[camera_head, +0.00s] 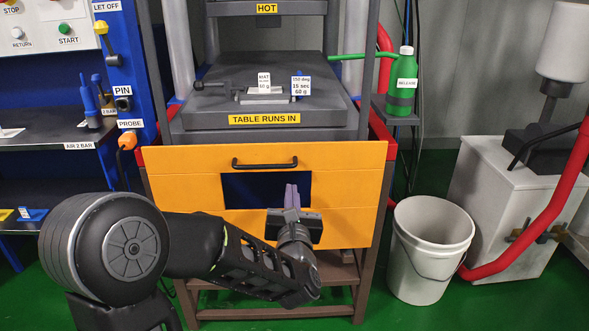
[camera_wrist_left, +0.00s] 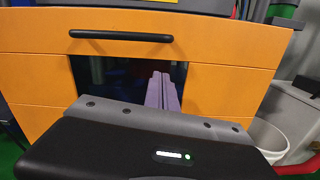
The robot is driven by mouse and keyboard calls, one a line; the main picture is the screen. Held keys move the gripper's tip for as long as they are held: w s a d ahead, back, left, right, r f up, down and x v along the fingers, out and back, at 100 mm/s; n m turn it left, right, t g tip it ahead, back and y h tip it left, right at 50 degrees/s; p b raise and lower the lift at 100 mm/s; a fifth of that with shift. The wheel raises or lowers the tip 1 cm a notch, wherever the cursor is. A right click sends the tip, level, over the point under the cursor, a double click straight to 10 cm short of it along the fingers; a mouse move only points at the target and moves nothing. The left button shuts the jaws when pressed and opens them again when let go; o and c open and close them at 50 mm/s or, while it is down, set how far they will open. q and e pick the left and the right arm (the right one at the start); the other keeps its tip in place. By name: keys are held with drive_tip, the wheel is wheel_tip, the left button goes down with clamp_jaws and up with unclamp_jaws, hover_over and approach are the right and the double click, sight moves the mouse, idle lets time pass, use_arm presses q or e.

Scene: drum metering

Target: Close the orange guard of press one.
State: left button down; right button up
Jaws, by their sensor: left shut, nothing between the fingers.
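The orange guard (camera_head: 340,180) is a wide panel across the front of the press, below the table labelled "TABLE RUNS IN" (camera_head: 264,120). It has a black bar handle (camera_head: 265,163) along its upper part and a dark window (camera_head: 240,190) in its middle. In the left wrist view the guard (camera_wrist_left: 230,65) fills most of the picture, with its handle (camera_wrist_left: 121,36) at upper left. My left gripper (camera_head: 291,197) is shut and empty, pointing up in front of the window's right part, below the handle and apart from it. Its fingers (camera_wrist_left: 162,92) hide part of the window. My right gripper does not show.
A white bucket (camera_head: 425,240) stands on the green floor right of the press. A green bottle (camera_head: 402,85) stands on a side shelf. A blue bench (camera_head: 50,140) stands at left.

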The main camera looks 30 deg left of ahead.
use_arm(q)
drive_tip(key=shift+w+d+r+p, duration=0.1)
drive_tip(key=shift+w+r+p, duration=0.1)
drive_tip(key=shift+r, duration=0.75)
drive_tip(key=shift+w+d+r+p, duration=0.1)
drive_tip(key=shift+w+r, duration=0.1)
drive_tip(key=shift+r, duration=0.75)
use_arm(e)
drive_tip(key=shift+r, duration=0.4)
